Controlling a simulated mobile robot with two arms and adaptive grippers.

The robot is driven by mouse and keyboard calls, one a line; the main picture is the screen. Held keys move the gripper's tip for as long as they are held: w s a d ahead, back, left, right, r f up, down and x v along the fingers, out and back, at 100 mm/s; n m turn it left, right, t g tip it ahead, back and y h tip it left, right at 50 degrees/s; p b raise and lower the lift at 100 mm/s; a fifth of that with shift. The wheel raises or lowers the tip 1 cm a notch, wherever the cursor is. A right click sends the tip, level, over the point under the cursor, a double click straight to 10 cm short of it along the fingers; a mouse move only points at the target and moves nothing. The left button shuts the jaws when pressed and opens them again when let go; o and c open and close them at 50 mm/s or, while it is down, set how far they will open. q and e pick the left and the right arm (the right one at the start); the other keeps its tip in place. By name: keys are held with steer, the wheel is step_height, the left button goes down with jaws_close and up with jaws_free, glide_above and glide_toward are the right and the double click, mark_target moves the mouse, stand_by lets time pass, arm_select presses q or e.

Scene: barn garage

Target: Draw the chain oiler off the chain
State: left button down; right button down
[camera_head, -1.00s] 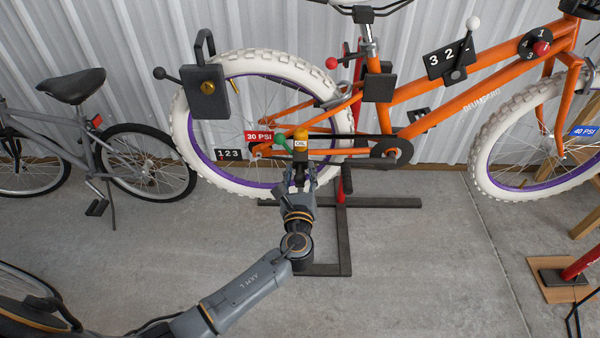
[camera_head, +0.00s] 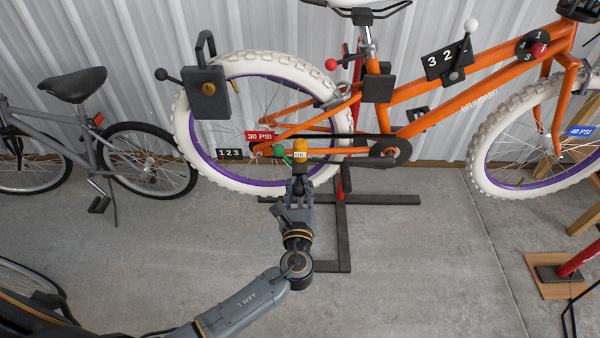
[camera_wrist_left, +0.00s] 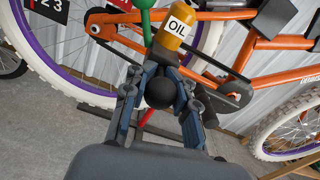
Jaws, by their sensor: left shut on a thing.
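The chain oiler (camera_head: 301,155) has a yellow-orange bottle, a white OIL label and a dark lower body. It also shows in the left wrist view (camera_wrist_left: 176,27). My left gripper (camera_head: 300,188) is shut on its round black knob (camera_wrist_left: 160,93), just below the bottle. A green-ended lever (camera_head: 280,151) sits beside the bottle and appears to move with it. The chain (camera_head: 345,136) runs behind the oiler to the dark chainring (camera_head: 391,150). The oiler overlaps the rear wheel in the picture; I cannot tell whether it still touches the chain. My right gripper is out of view.
The orange bike (camera_head: 480,90) stands on a dark stand (camera_head: 385,200). A padlock box (camera_head: 206,92) and a 30 PSI tag (camera_head: 259,136) are by its rear wheel. A grey bike (camera_head: 75,110) is at left. The concrete floor (camera_head: 420,270) in front is clear.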

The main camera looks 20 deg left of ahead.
arm_select(q)
steer(key=shift+s+d, duration=0.15)
steer(key=shift+s, duration=0.25)
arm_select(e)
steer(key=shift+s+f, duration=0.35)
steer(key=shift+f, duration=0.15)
arm_select(q)
steer(key=c, duration=1)
jaws_free()
steer(key=shift+s, duration=0.1)
steer(key=shift+s+d, duration=0.15)
steer(key=shift+s, duration=0.2)
steer(key=v, duration=1.1)
steer(key=shift+s+r, duration=0.1)
